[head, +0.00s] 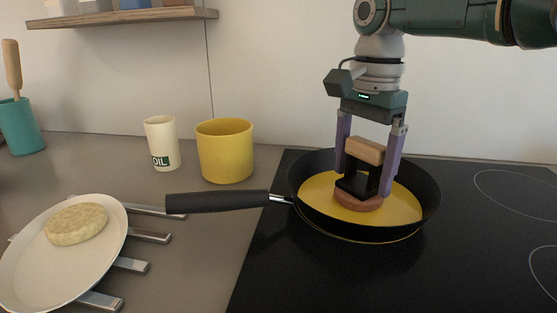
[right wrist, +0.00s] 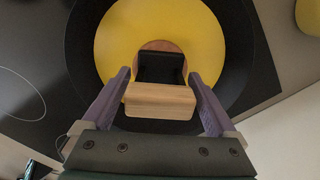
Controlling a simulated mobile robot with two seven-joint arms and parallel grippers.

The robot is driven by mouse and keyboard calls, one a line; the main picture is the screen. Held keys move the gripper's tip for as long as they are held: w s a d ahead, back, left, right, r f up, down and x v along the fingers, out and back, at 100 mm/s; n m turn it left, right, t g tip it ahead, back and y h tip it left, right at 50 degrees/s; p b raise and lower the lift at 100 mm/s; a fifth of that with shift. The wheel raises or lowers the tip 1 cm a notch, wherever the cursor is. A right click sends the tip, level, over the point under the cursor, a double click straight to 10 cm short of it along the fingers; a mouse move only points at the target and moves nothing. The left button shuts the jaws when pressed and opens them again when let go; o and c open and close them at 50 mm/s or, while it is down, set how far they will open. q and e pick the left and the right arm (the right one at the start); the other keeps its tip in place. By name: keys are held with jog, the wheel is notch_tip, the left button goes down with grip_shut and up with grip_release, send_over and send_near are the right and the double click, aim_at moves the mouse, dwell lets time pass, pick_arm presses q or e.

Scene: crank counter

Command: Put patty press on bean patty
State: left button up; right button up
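The patty press, with a light wooden handle (head: 365,150) and a black body (head: 355,186), stands upright over the reddish-brown bean patty (head: 358,204) in the pan. The patty's rim shows around the press and looks in contact with it. In the right wrist view the handle (right wrist: 160,102) and black body (right wrist: 160,67) cover most of the patty (right wrist: 160,46). My right gripper (head: 363,184) points down over the pan, its purple fingers wide apart on either side of the press. It looks open, with thin gaps beside the handle. My left gripper is not in view.
The dark pan (head: 430,198) with a yellow inside sits on the black cooktop (head: 480,255), its handle (head: 218,202) pointing left. A yellow pot (head: 226,152), an oil cup (head: 161,144) and a white plate (head: 60,270) with a pale patty (head: 77,223) are left.

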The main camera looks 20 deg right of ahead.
jog(key=shift+o, duration=0.3)
jog(key=shift+r, duration=0.2)
notch_tip(320, 180, up, 12)
jog(key=shift+p, duration=0.95)
